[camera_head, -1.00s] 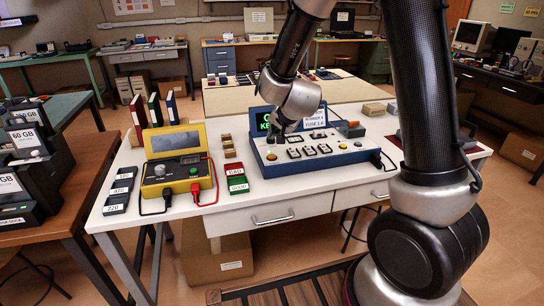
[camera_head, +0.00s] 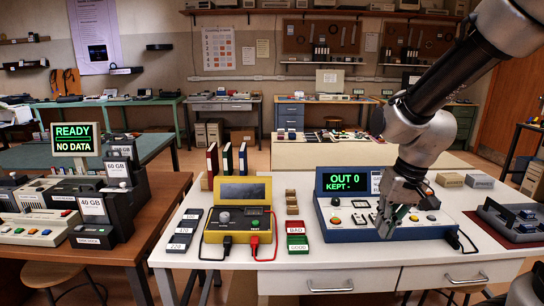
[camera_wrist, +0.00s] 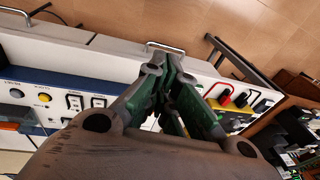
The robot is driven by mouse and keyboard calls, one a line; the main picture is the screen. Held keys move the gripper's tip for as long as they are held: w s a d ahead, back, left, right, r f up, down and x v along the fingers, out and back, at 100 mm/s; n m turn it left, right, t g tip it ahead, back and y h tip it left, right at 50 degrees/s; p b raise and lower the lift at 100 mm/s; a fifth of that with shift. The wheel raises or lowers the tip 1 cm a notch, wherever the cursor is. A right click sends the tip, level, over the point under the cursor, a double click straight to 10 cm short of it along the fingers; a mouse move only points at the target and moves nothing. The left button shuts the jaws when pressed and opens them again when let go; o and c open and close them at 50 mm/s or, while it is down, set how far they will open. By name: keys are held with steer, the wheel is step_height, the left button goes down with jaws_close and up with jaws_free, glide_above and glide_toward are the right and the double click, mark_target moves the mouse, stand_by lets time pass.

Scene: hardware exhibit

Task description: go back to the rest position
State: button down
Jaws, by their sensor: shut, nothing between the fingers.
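My gripper (camera_head: 386,226) is shut and empty in the head view. It is in front of the right part of the blue console (camera_head: 345,234) and hides some of its panel; I cannot tell if it touches. In the wrist view the fingers of my gripper (camera_wrist: 170,62) come together over the white bench's front, with the console (camera_wrist: 40,88) at the left. The console's screen (camera_head: 341,181) reads "OUT 0" and "KEPT -" in green.
On the white bench (camera_head: 185,256) stand a yellow tester (camera_head: 240,214) with black and red leads, dark labelled blocks (camera_head: 184,228), and red and green blocks (camera_head: 297,235). Pale boxes (camera_head: 450,180) and a dark tray (camera_head: 510,222) are at right. A brown table (camera_head: 150,225) is left.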

steer(key=s+d+r+t+h, duration=0.1)
steer(key=s+d+r+t, duration=0.2)
steer(key=s+d+r, duration=0.6)
steer(key=s+r, duration=0.2)
steer(key=s, duration=0.1)
steer(key=shift+s+d+r+h, duration=0.15)
steer(key=shift+d+r+h, duration=0.2)
steer(key=shift+d+h, duration=0.05)
stand_by(1.3)
